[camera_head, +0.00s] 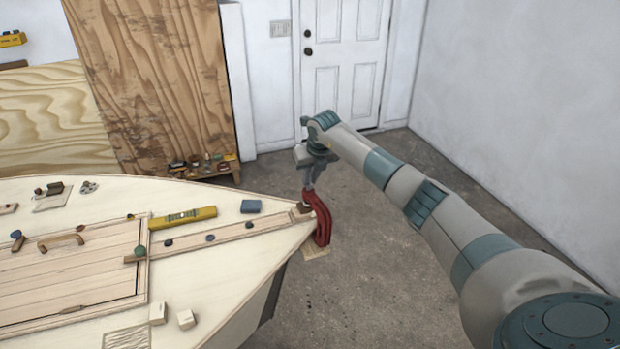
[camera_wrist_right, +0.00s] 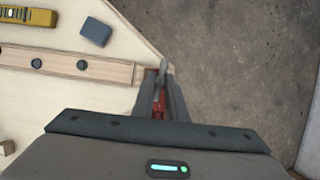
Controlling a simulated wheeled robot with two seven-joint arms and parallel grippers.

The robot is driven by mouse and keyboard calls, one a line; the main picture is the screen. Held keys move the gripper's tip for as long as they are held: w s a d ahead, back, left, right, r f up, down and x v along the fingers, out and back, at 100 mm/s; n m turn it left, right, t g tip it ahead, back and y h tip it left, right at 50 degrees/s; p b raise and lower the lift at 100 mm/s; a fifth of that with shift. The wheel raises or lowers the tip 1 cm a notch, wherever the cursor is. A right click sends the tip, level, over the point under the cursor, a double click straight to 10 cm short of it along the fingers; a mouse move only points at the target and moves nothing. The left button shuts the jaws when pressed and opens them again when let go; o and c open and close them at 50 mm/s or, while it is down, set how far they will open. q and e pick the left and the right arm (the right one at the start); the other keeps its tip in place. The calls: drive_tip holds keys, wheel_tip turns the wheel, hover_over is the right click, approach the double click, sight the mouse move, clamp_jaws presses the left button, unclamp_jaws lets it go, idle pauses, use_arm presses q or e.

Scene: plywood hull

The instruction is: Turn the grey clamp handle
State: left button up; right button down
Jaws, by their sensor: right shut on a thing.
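A red clamp (camera_head: 321,220) grips the pointed end of the plywood hull (camera_head: 210,260), its body hanging over the edge. My right gripper (camera_head: 309,186) reaches down over the top of the clamp. In the right wrist view the right gripper (camera_wrist_right: 160,98) is shut on the grey clamp handle (camera_wrist_right: 161,76), which stands between its fingers. Part of the clamp's red body (camera_wrist_right: 158,105) shows between the fingers; the rest is hidden. My left gripper is in neither view.
A blue block (camera_head: 251,206) and a yellow level (camera_head: 182,217) lie on the deck near the clamp. A wooden strip (camera_head: 225,235) with dark knobs runs towards the clamp. The floor (camera_head: 385,240) right of the hull is clear. Plywood sheets lean at the back wall.

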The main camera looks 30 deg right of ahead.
drive_tip(key=shift+d+f+n+y+b, duration=0.1)
drive_tip(key=shift+f+n+y+b, duration=0.1)
drive_tip(key=shift+n+b, duration=0.45)
drive_tip(key=shift+d+f+n+y+b, duration=0.1)
drive_tip(key=shift+n+y+b, duration=0.2)
drive_tip(key=shift+b, duration=0.65)
drive_tip(key=shift+r+n+b, duration=0.15)
drive_tip(key=shift+n+b, duration=0.45)
drive_tip(key=shift+n, duration=0.05)
drive_tip(key=shift+r, duration=0.1)
drive_tip(key=c, duration=1.7)
unclamp_jaws()
drive_tip(key=shift+o, duration=0.2)
